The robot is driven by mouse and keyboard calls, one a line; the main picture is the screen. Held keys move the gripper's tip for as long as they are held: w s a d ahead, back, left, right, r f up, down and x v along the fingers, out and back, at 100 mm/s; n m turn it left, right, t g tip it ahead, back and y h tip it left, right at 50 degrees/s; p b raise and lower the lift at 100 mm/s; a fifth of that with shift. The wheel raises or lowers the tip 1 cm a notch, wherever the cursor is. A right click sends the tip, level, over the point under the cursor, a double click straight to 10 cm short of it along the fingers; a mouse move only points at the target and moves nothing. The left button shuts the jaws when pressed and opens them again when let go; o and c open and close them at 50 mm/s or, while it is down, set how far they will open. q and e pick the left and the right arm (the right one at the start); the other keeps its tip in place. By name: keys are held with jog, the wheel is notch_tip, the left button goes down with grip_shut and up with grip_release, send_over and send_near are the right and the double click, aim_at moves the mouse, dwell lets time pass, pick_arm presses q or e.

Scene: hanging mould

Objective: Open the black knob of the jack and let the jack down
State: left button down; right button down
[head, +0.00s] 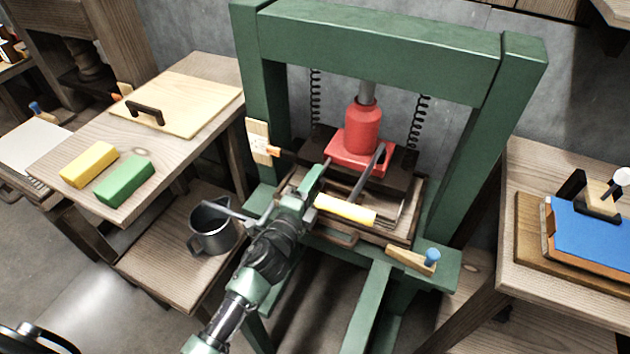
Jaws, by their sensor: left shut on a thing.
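The red jack (362,128) stands upright inside the green press frame (385,48), on a dark plate, with its grey ram up toward the top beam. A dark lever (369,175) slopes from the jack toward the front, near a yellow bar (345,210). My left gripper (326,164) reaches in from the front left and is shut at the front left of the jack's base. The black knob is hidden there behind the fingers, so its turn cannot be seen. My right gripper is not in view.
Black springs (315,97) hang on both sides of the jack. A dark mug (213,228) stands on the low shelf beside my left arm. The left table holds yellow and green blocks (124,181). A blue-topped board (592,240) lies on the right table.

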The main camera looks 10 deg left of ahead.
pick_arm(q)
jog(key=shift+s+a+f, duration=0.1)
jog(key=shift+f, duration=0.5)
jog(key=c, duration=0.9)
grip_release()
jog(key=shift+s, duration=0.1)
jog(key=s, duration=0.2)
jog(key=s+a, duration=0.1)
jog(key=s, duration=0.2)
jog(key=s+b, duration=0.1)
jog(key=s, duration=0.1)
jog(key=shift+s+a+r, duration=0.2)
jog(key=shift+r, duration=0.2)
